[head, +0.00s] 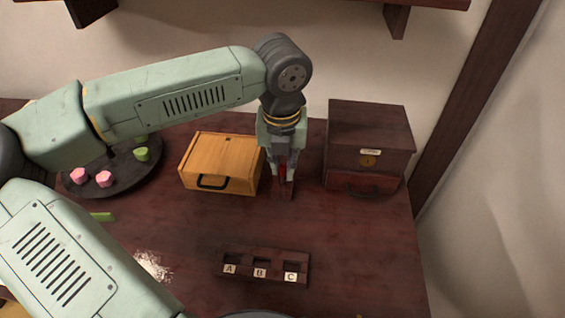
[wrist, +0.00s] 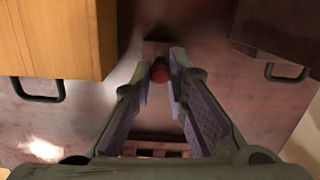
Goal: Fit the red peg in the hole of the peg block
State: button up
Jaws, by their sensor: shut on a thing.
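My gripper (head: 283,172) points down at the back middle of the table, between the yellow wooden box and the dark chest. It is shut on the red peg (head: 283,174), which stands upright between the fingers. In the wrist view the peg's round red end (wrist: 160,72) shows between the fingertips. The dark reddish peg block (head: 282,193) is directly under the gripper, and its edge shows beyond the fingertips in the wrist view (wrist: 155,48). The peg's lower end and the hole are hidden, so I cannot tell whether the peg is in the hole.
The yellow wooden box (head: 222,153) with a black handle stands close left of the gripper. The dark chest (head: 368,140) stands close right. A tray with slots A, B and C (head: 262,253) lies in front. A round dark tray (head: 127,180) holds pink and green pieces at left.

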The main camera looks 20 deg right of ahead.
jog(key=shift+f+b, duration=1.45)
jog(key=shift+b, duration=0.1)
jog(key=o, duration=0.8)
jog(key=r, duration=0.4)
jog(key=s+r, duration=0.1)
jog(key=r, duration=0.7)
jog(key=shift+s+a, duration=0.2)
